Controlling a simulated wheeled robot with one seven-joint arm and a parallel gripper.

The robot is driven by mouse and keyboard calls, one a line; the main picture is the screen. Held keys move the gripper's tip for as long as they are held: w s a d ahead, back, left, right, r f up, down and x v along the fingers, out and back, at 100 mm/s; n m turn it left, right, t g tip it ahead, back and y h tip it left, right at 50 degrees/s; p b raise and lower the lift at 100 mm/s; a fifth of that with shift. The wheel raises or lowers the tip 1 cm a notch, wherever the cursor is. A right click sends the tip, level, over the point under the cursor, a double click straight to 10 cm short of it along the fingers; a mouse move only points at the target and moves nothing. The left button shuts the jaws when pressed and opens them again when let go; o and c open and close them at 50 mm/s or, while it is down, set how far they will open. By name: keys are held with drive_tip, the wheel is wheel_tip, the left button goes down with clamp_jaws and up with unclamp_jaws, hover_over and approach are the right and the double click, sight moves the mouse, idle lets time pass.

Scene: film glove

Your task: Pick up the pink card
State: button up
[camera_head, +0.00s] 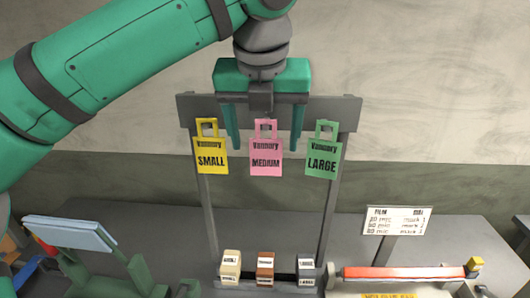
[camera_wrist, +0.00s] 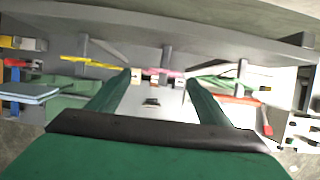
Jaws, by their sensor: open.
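The pink card (camera_head: 265,155), marked MEDIUM, hangs on a grey rack between a yellow card (camera_head: 210,155) marked SMALL and a green card (camera_head: 322,158) marked LARGE. My gripper (camera_head: 264,145) is open, with its two green fingers spread left and right of the pink card's upper part in the head view. I cannot tell the depth between them. In the wrist view, the pink card (camera_wrist: 163,72) shows edge-on as a thin strip beyond and between the open fingertips (camera_wrist: 158,80). Nothing is visibly held.
The grey rack's top bar (camera_head: 345,112) runs behind the cards. Small blocks (camera_head: 265,268) stand at the rack's foot. A red roller device (camera_head: 405,272) and a sign (camera_head: 397,221) are at right; a blue pad on a green stand (camera_head: 70,234) is at left.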

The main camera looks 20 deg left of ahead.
sight(266, 151)
drive_tip(key=shift+w+d+f, duration=0.1)
drive_tip(key=shift+w+f, duration=0.1)
drive_tip(key=shift+f, duration=0.35)
drive_tip(key=shift+x, duration=2)
drive_tip(key=shift+w+r, duration=0.1)
drive_tip(key=shift+r, duration=0.05)
drive_tip(key=c, duration=1.1)
